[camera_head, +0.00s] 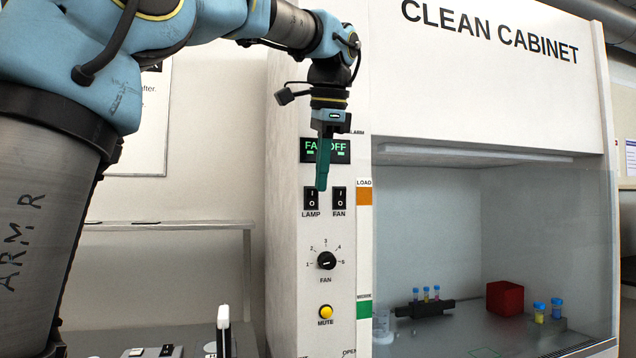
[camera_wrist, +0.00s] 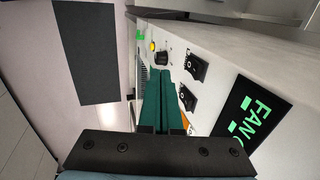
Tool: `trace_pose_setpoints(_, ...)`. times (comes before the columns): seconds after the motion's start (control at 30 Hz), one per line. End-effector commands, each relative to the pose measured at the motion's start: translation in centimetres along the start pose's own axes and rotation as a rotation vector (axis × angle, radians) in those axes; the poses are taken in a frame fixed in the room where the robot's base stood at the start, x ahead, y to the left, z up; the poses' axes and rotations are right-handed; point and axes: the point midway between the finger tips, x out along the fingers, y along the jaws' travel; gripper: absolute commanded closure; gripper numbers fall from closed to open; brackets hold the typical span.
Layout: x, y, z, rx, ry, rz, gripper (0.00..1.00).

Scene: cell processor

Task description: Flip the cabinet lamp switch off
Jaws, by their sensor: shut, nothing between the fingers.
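The lamp switch (camera_head: 311,203) is a black rocker marked LAMP on the white cabinet panel, left of the fan switch. In the wrist view, the lamp switch (camera_wrist: 199,68) is the upper of two rockers, right of the fingertips. My gripper (camera_head: 321,188) has its teal fingers shut and empty, pointing down before the panel at switch height, overlapping the lamp switch's upper right edge. In the wrist view, the fingers of my gripper (camera_wrist: 165,72) lie together beside the panel. I cannot tell whether they touch it, nor which side of the rocker is pressed.
The fan switch (camera_head: 339,199) sits just right of the lamp switch. A green-lit display (camera_head: 341,151) is above, partly covered by my gripper. A fan knob (camera_head: 326,260) and yellow mute button (camera_head: 325,311) are below. The glass-fronted cabinet (camera_head: 480,82) stands right.

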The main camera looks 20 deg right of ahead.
Motion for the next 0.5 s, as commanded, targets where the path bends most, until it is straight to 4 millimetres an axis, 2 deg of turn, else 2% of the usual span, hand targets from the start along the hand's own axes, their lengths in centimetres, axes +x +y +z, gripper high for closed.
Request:
trace_pose_setpoints(0.4,-6.4,1.4,-0.1,0.001,0.002,-0.001,1.0)
trace_pose_setpoints(0.5,-7.3,1.6,0.0,0.001,0.001,0.0,1.0)
